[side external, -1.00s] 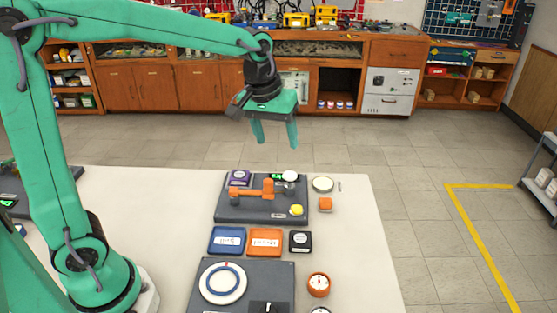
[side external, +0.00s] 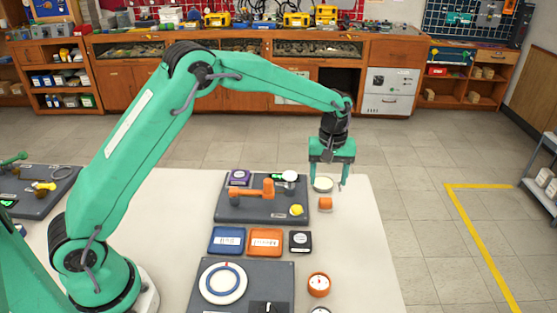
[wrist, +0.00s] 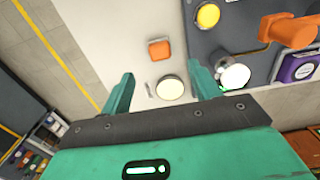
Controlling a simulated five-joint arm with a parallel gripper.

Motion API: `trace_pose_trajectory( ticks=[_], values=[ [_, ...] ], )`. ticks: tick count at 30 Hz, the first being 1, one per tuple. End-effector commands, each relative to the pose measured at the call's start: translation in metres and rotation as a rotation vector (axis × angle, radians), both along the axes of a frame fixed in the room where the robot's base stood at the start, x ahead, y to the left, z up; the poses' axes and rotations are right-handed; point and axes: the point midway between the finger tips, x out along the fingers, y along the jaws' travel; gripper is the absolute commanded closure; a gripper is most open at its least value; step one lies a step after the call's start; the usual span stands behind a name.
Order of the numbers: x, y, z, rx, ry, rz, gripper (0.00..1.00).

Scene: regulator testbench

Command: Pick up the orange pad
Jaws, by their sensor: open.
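The orange pad (side external: 325,204) is a small rounded block on the white table, just right of the dark regulator board. In the wrist view the orange pad (wrist: 159,49) lies beyond the fingertips, roughly midway between them. My gripper (side external: 327,184) is open and empty above the table, over the round white disc and a little behind the pad. Its two fingers also show in the wrist view (wrist: 161,72), spread apart and not touching the pad.
The round white disc (wrist: 170,88) lies close to the pad. The regulator board (side external: 230,212) carries an orange handle (side external: 252,192) and a yellow knob (side external: 296,210). Blue (side external: 227,254) and orange (side external: 265,255) trays and a gauge (side external: 319,284) stand nearer. Table right of the pad is clear.

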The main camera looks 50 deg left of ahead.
Motion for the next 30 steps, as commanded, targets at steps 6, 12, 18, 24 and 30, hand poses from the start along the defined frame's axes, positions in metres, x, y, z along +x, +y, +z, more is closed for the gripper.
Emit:
trace_pose_trajectory(
  ticks=[6, 12, 18, 24, 30],
  values=[
    [0.003, -0.002, -0.008, 0.001, 0.008, 0.014, 0.38],
    [0.003, -0.002, -0.015, 0.001, 0.01, 0.013, 0.38],
    [0.003, -0.002, -0.03, 0.001, 0.01, 0.013, 0.38],
    [0.003, -0.002, -0.034, 0.001, 0.008, 0.013, 0.38],
    [0.002, -0.001, -0.043, 0.001, 0.01, 0.013, 0.38]
  ],
)
